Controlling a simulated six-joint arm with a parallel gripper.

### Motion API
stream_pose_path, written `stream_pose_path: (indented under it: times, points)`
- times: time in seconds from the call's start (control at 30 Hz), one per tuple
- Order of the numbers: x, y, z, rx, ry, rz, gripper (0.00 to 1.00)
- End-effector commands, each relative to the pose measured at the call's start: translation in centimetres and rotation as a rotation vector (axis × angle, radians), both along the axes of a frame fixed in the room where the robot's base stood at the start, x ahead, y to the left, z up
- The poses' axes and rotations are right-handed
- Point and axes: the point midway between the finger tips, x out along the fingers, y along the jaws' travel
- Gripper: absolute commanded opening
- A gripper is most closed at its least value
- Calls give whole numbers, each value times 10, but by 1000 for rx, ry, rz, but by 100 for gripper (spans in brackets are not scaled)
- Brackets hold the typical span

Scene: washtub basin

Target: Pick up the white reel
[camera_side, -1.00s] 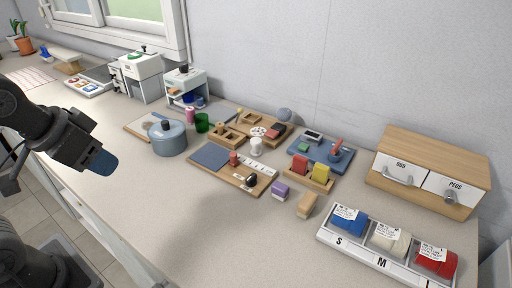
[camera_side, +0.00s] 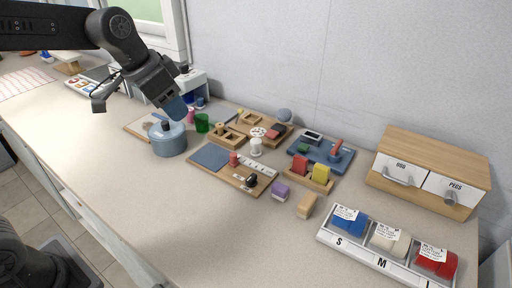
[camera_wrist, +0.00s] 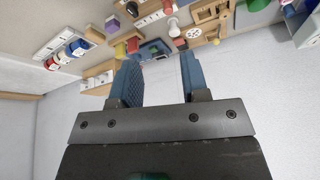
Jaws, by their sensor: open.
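The white reel (camera_side: 256,147) stands upright on the counter, just behind the wooden board with the ruler strip. In the wrist view a white cylinder that looks like it (camera_wrist: 173,27) shows near the top, beyond the fingers. My gripper (camera_side: 180,112) is raised above and behind the blue-grey pot, well to the left of the reel. Its two blue fingers (camera_wrist: 158,66) are apart with nothing between them.
The lidded pot (camera_side: 168,140) and a green cup (camera_side: 202,123) stand left of the reel. Wooden trays (camera_side: 226,137) lie behind it, and a blue board (camera_side: 320,158) lies to its right.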

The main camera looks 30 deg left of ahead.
Motion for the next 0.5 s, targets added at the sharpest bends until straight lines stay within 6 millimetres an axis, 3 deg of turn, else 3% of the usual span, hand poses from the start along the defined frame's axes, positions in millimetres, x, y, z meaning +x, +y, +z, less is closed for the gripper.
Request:
stream_pose_path:
  times: [0.03,0.1,0.3,0.5]
  points:
    - [24,-2,-6,0,13,-35,42]
    - [53,-5,-14,1,21,-87,42]
    - [129,-12,-51,0,33,-230,42]
    - [175,-17,-87,-2,33,-324,42]
